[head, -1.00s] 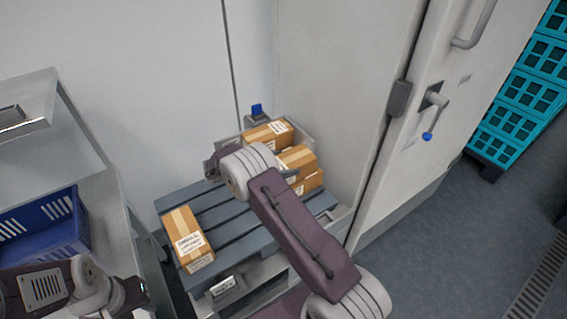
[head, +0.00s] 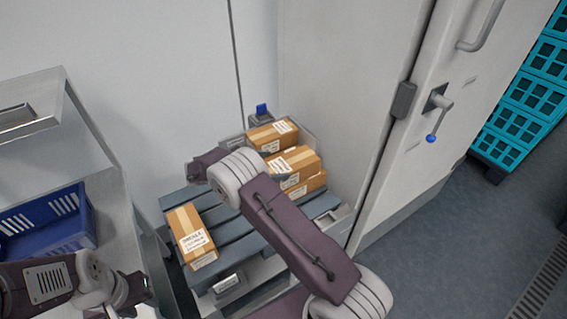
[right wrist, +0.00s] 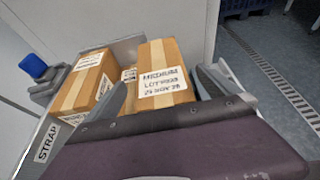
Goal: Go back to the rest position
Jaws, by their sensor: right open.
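My right arm comes in from the lower right in the head view. Its gripper (head: 205,167) is left of the stacked cartons, and its fingertips are largely hidden there. In the right wrist view the gripper (right wrist: 163,95) is open, with one finger at each side. A carton labelled MEDIUM (right wrist: 163,60) shows beyond the gap, and nothing is clearly held. My left gripper (head: 140,290) is at the lower left of the head view, beside the bench; its fingers are too small to read.
Several cartons (head: 272,135) sit at the back of a grey slatted platform (head: 225,215); a lone carton (head: 192,237) lies at its front left. A blue crate (head: 50,240) stands left. A white door (head: 400,150) is right, with teal crates (head: 512,130) beyond.

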